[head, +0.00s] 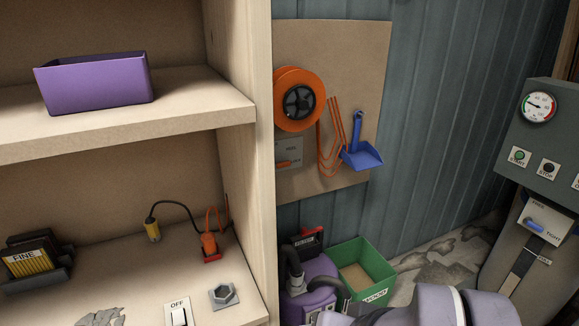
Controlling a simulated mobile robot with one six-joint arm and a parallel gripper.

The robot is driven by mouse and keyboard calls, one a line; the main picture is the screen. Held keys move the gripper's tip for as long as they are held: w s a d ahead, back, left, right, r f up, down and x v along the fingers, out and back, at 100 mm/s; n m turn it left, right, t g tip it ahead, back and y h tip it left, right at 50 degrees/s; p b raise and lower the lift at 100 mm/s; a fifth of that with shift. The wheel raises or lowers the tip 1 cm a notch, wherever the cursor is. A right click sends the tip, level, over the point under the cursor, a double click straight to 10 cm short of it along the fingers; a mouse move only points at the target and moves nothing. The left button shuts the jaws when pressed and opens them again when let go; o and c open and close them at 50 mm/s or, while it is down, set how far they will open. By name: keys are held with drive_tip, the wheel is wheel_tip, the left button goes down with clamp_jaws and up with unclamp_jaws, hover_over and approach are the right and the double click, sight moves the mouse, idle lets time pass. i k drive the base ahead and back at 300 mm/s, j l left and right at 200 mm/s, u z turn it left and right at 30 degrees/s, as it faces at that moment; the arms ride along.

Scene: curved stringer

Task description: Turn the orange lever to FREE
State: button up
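The orange lever (287,163) is a small bar on a grey plate (296,148). The plate is fixed to the brown backing board, below the orange reel (300,98). The lever lies about level, low on the plate. Small lettering above it is too small to read, so I cannot tell which setting it stands at. My gripper is not in view; a pale purple and white part of my arm shows at the bottom right, well below the board.
Orange cord and a blue dustpan (362,155) hang right of the plate. The wooden shelf upright (245,130) stands close to its left. Below are a purple machine with black hose (310,278) and a green box (384,260). A blue lever (548,229) sits on the machine at right.

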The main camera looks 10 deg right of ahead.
sight(287, 163)
drive_tip(key=i+l+z, duration=0.15)
drive_tip(key=i+l, duration=0.25)
drive_tip(key=i+l+z, duration=0.1)
drive_tip(key=i, duration=0.2)
drive_tip(key=i+j, duration=0.25)
drive_tip(key=j, duration=0.1)
